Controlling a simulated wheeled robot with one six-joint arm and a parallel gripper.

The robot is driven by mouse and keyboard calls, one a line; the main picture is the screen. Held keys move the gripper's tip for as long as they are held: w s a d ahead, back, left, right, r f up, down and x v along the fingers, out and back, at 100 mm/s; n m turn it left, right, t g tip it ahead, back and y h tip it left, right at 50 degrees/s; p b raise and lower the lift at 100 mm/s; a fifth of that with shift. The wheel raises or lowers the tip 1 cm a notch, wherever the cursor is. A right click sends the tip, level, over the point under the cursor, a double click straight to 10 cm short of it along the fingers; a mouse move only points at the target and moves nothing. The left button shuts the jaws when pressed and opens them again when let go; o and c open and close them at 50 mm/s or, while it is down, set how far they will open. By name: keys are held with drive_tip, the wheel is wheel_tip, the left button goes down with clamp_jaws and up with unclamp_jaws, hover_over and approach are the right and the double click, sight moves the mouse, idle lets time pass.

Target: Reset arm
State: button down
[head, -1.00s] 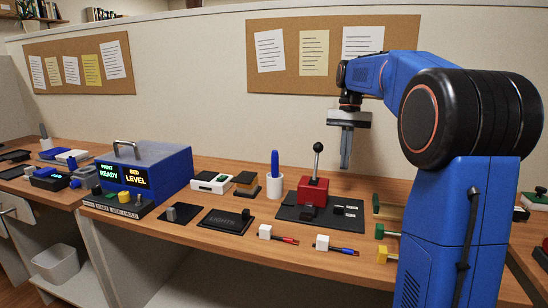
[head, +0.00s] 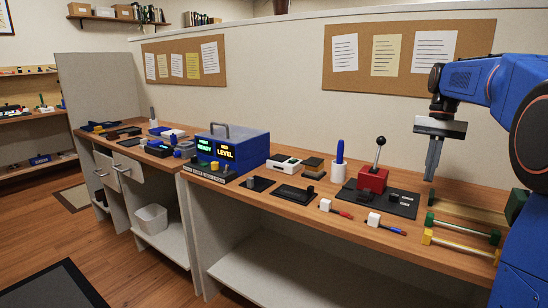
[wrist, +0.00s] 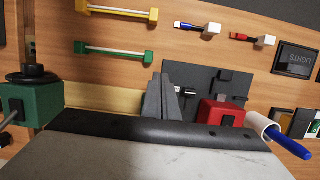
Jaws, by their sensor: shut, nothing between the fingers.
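My gripper (head: 432,160) hangs at the right of the head view, pointing down above the wooden desk (head: 300,215). Its fingers are together with nothing between them. It is to the right of the red lever box (head: 373,181) and apart from it. My blue arm reaches in from the right edge. In the wrist view the closed fingers (wrist: 160,98) show in front of the dark lever plate (wrist: 190,75), with the red box (wrist: 220,114) beside them.
A white cup with a blue marker (head: 339,165) stands left of the lever box. Two plugs (head: 373,219) and green and yellow handled bars (head: 460,246) lie near the front edge. A blue display box (head: 232,148) stands further left. The floor at left is mostly clear.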

drive_tip(key=s+a+f+n+t, duration=0.1)
drive_tip(key=s+a+f, duration=0.1)
drive_tip(key=s+a, duration=0.3)
drive_tip(key=s+a+f+n+t+h, duration=0.1)
drive_tip(key=s+a+f+n+t, duration=0.1)
drive_tip(key=s, duration=0.5)
drive_tip(key=s+a+f+n+t, duration=0.1)
drive_tip(key=s+a+f, duration=0.25)
drive_tip(key=s, duration=0.25)
drive_tip(key=s+a+f+n+t, duration=0.2)
drive_tip(key=s+a+f+t, duration=0.1)
drive_tip(key=s+f, duration=0.8)
drive_tip(key=shift+s+a+n+h, duration=0.3)
drive_tip(key=shift+s+a+n, duration=0.1)
drive_tip(key=shift+s+a, duration=0.3)
